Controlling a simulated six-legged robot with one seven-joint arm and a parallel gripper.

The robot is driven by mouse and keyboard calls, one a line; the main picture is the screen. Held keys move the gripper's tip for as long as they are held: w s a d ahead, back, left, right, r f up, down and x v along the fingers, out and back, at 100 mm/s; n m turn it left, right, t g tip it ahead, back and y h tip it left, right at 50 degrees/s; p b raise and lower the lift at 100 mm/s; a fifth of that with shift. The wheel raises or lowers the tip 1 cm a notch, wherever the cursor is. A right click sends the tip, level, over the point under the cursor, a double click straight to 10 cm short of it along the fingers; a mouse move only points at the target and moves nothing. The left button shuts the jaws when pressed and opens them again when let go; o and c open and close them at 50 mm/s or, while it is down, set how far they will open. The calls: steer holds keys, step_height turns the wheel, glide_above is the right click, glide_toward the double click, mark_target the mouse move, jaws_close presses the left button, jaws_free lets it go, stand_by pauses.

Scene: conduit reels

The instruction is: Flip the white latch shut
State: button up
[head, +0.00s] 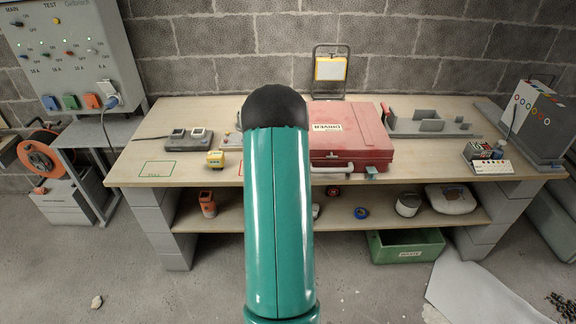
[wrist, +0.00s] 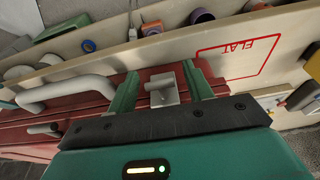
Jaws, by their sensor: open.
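The red case (head: 345,135) lies closed on the workbench in the head view, with a label on its lid. It also fills the left and middle of the wrist view (wrist: 100,112). The white latch (wrist: 162,88) shows in the wrist view as a small pale block on the case edge. My gripper (wrist: 160,84) is open, with one green finger on each side of the latch; I cannot tell whether either finger touches it. In the head view my arm hides the gripper and this latch. A pale handle (wrist: 68,90) is left of the latch in the wrist view.
A red-outlined marking (wrist: 238,57) is on the bench beside the case. A green bin (head: 405,246) stands below.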

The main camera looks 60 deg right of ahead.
steer(key=v, duration=1.3)
steer(key=shift+r, duration=0.4)
steer(key=shift+s, duration=0.1)
